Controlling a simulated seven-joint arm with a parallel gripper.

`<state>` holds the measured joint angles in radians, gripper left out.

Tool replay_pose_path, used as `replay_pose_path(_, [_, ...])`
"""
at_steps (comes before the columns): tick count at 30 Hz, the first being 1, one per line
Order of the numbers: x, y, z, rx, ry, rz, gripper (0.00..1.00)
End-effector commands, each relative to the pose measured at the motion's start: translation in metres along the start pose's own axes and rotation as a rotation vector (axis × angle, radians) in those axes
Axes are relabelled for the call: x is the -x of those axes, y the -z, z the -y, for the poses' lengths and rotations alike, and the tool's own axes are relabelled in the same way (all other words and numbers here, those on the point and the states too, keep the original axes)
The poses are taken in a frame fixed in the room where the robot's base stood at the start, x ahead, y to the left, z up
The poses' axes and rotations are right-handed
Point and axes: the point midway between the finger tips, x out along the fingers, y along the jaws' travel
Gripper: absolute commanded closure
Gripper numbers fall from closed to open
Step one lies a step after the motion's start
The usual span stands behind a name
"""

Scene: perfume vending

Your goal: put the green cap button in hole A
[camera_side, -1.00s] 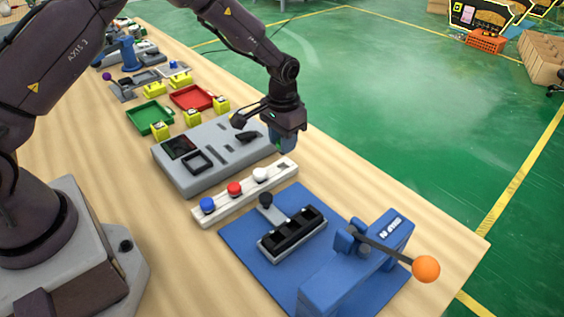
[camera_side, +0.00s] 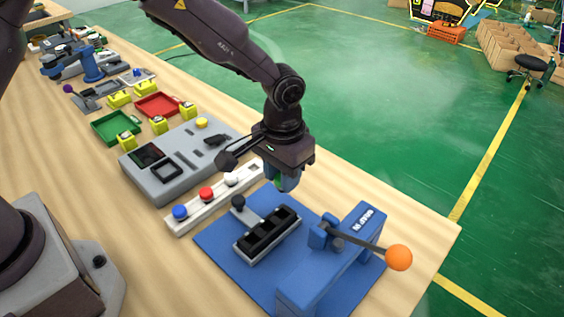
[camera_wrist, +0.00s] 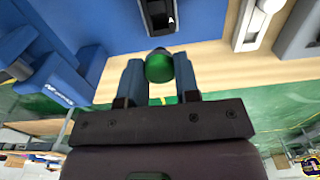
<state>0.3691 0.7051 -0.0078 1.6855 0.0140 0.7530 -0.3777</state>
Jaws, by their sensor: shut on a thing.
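My gripper (camera_side: 287,181) is shut on the green cap button (camera_wrist: 159,67). In the wrist view the round green cap sits between the two blue fingers. In the side view only a bit of green shows between the fingertips. The gripper is held above the back edge of the blue mat, beyond the black block (camera_side: 268,233) with its recesses. In the wrist view a recess marked A (camera_wrist: 160,14), hole A, shows just ahead of the cap, at the block's near end. The cap is apart from it.
The blue press (camera_side: 335,255) with an orange-knobbed lever (camera_side: 398,257) stands to the right of the block. A white rack (camera_side: 212,200) holds blue, red and white caps on the left. A grey console (camera_side: 180,160) stands behind the rack.

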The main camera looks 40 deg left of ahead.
Motion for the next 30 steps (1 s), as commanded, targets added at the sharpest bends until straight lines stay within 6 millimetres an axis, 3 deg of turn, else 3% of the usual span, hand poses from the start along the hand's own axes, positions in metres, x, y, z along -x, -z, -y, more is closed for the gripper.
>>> replay_pose_path(18, [-0.052,0.0,0.0,0.008,0.0,0.001,0.87])
replay_pose_path(30, [-0.064,0.001,0.0,0.007,-0.001,-0.001,0.87])
